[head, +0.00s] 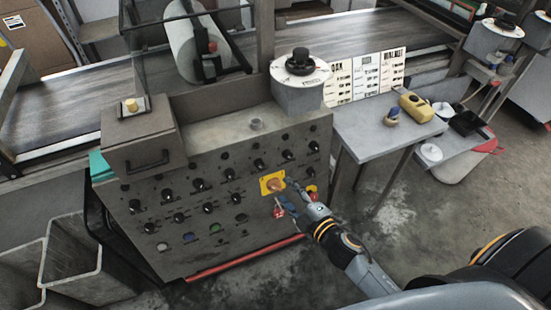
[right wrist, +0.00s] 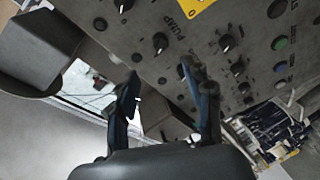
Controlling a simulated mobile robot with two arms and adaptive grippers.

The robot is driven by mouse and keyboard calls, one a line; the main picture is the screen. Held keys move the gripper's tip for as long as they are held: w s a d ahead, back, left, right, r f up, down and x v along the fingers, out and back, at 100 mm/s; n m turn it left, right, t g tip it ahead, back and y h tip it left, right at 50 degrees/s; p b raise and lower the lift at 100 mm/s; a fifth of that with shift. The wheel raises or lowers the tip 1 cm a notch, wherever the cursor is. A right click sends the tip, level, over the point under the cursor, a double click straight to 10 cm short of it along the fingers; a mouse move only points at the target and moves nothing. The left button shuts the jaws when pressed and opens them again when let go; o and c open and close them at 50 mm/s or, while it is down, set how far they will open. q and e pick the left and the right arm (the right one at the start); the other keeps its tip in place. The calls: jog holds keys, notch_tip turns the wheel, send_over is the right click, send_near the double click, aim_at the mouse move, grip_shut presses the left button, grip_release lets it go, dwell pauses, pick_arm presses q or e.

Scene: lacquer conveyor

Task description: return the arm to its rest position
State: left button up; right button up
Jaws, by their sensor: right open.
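My right gripper (head: 287,196) is in front of the lower right part of the grey control panel (head: 160,258). Its fingers are open and apart in the right wrist view (right wrist: 160,76), with nothing between them. In the head view it is close to a yellow plate with an orange-brown knob (head: 272,183) and a small red-and-white item (head: 280,209). I cannot tell whether it touches the panel. My right arm reaches in from the lower right. My left gripper does not show.
A conveyor belt (head: 62,108) runs behind the panel. A small grey table (head: 365,138) stands to the right, holding a yellow container (head: 416,107). Grey bins (head: 72,245) stand at the lower left. Open concrete floor (head: 410,225) lies below the table.

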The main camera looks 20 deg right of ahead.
jog(key=s+d+f+m+g+h, duration=0.2)
jog(key=s+f+m+g, duration=0.3)
jog(key=f, duration=0.8)
jog(key=s+d+f+m+g+h, duration=0.15)
jog(key=s+f, duration=0.45)
jog(key=f, duration=0.6)
jog(key=s+f+m+g, duration=0.3)
jog(key=s+f, duration=0.5)
jog(key=s, duration=0.6)
jog(key=s+f+m+g, duration=0.4)
jog(key=s+f, duration=0.4)
jog(key=s, duration=0.6)
jog(key=shift+s+a+g, duration=0.15)
jog(key=shift+a+g, duration=0.1)
jog(key=shift+g, duration=0.4)
jog(key=shift+f+h, duration=0.1)
jog(key=shift+h, duration=0.15)
